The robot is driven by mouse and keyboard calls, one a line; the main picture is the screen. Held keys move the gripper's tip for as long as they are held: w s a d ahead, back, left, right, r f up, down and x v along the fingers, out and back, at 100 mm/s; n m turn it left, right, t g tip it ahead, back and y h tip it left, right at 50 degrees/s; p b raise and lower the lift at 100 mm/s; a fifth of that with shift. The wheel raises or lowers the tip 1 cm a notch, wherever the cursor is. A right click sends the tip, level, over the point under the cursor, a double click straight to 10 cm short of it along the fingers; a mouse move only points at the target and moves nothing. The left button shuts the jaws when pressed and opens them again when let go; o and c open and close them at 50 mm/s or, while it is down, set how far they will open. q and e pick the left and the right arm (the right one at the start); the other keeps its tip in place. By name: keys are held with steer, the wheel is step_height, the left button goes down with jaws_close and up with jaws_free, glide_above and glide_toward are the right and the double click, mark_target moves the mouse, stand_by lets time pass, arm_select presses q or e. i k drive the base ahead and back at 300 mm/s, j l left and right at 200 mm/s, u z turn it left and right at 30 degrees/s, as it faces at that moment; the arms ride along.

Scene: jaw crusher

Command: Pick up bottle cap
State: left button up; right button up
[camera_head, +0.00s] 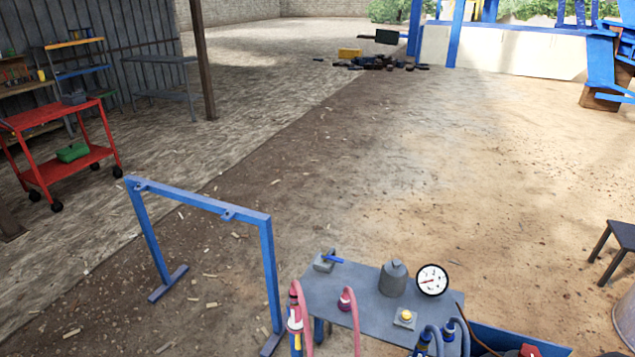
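I cannot single out a bottle cap for certain. A grey metal table (350,282) stands at the bottom right of centre. On it is a grey cylindrical piece with a narrower knob on top (393,279), which may be a cap. Neither of my grippers shows in the head view, so their distance to the table cannot be seen.
Pink hoses (305,325) and grey hoses are in front. A blue frame (200,201) stands left. A red cart (70,150) is farther left. Open ground lies beyond.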

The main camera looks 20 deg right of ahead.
mark_target(394, 276)
steer(key=z, duration=1.35)
